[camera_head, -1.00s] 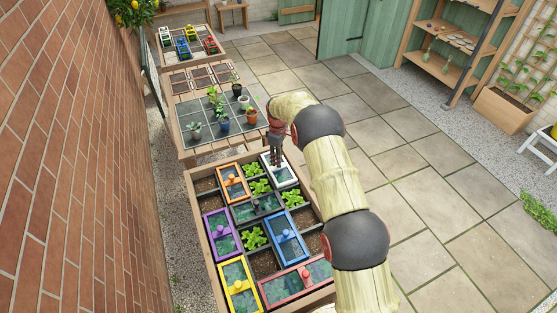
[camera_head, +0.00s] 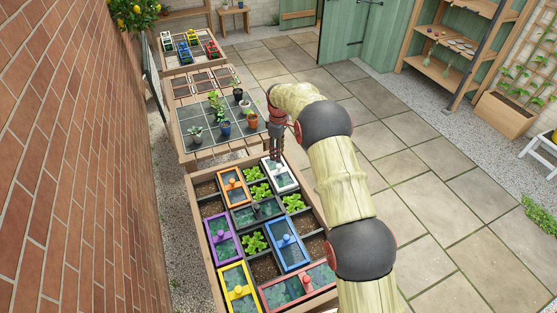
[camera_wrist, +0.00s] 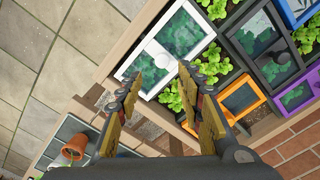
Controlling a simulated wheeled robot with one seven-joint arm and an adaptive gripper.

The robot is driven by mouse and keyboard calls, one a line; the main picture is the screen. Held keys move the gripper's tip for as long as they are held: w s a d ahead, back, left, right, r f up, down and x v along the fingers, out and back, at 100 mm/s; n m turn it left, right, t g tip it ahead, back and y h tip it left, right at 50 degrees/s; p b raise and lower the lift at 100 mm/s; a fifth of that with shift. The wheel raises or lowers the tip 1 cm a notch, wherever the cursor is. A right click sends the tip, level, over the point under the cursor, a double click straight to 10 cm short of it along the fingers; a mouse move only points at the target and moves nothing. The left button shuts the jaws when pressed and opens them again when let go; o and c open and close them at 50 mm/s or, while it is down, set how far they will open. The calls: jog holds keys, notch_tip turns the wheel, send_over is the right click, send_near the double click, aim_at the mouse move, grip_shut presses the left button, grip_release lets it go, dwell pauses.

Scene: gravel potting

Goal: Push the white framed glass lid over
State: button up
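The white framed glass lid (camera_head: 289,182) lies at the far right corner of the planter bed. In the wrist view, the white lid (camera_wrist: 204,27) shows two dark glass panes and a round white knob (camera_wrist: 163,60) on its middle bar. My gripper (camera_head: 275,158) hangs fingers down above the far end of the lid. In the wrist view, the fingers of my gripper (camera_wrist: 158,76) are spread apart with nothing between them, and the knob shows just beyond the tips. I cannot tell if a finger touches the lid.
Orange (camera_head: 222,184), black (camera_head: 240,224), purple (camera_head: 211,239), blue (camera_head: 282,254), yellow (camera_head: 224,283) and red (camera_head: 322,289) framed lids fill the bed, with green plants and bare soil between. Behind stands a table with potted plants (camera_head: 225,128). Paving lies clear to the right.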

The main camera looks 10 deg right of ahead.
notch_tip(320, 180, up, 5)
dwell(0.3)
dwell(0.4)
